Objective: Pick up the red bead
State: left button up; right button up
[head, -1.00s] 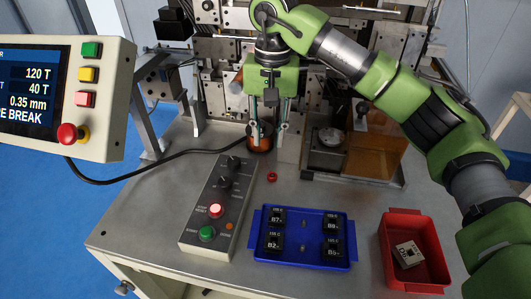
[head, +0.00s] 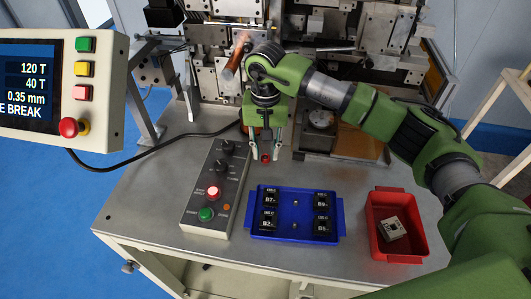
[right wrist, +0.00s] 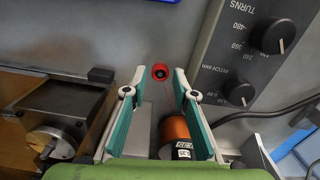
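The red bead (head: 265,158) is a small red ring on the grey metal table, behind the blue tray. In the right wrist view the bead (right wrist: 161,72) lies just beyond and between the fingertips. My right gripper (head: 265,156) points down over the bead with its fingers apart on either side of it. The right wrist view shows the gripper (right wrist: 160,78) open, with nothing held. I cannot tell whether the fingertips touch the table. My left gripper is not in view.
A control box (head: 210,215) with knobs stands left of the bead. A blue tray (head: 336,228) with several black blocks is in front. A red bin (head: 375,240) is at right. A copper spool (right wrist: 175,130) shows near the fingers, and the winder (head: 215,65) rises behind.

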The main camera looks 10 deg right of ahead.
jog(key=shift+f, duration=0.85)
jog(key=c, duration=0.5)
jog(key=shift+o, duration=0.2)
jog(key=shift+r, duration=0.15)
jog(key=shift+r, duration=0.3)
notch_tip(320, 180, up, 2)
jog(key=shift+w+r+b, duration=0.1)
jog(key=shift+b, duration=0.4)
jog(key=s+a+r+b, duration=0.1)
jog(key=s+r+b, duration=0.4)
jog(key=s+r, duration=0.5)
jog(key=shift+s, duration=2.1)
